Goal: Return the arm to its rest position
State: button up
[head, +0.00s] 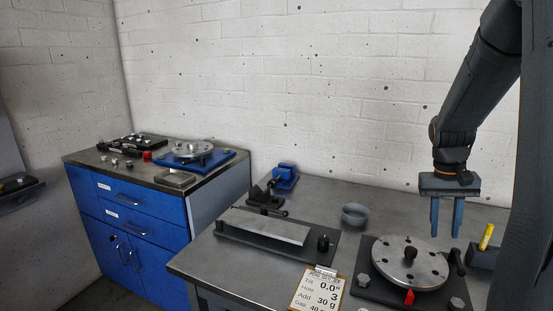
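My gripper (446,218) hangs from my dark arm (480,90) at the right of the head view. Its two blue-grey fingers point down, with a gap between them and nothing seen in it. The fingers appear just above or behind the right part of the round metal rotor disc (412,262); I cannot tell the exact height. The disc has several holes and a black knob at its centre, and sits on a dark base plate (375,286) with a red pointer (408,297).
A clipboard (318,290), a flat metal bar (264,226) on a black base, a grey bowl (355,214), a blue vise (285,177) and a yellow marker (486,237) are on the bench (215,268). A blue cabinet (135,225) at left carries another rotor fixture (194,152).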

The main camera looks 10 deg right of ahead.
jog(key=s+a+f+n, duration=0.1)
jog(key=s+a, duration=0.3)
jog(key=a, duration=0.6)
jog(key=s+a+f+n+y, duration=0.1)
jog(key=s+a, duration=0.3)
jog(key=a, duration=0.6)
jog(key=s+a+f+n+t, duration=0.1)
jog(key=s+a+f+n, duration=0.2)
jog(key=a, duration=0.7)
jog(key=shift+s+y, duration=0.4)
jog(key=shift+s, duration=0.15)
jog(key=shift+s+a, duration=0.15)
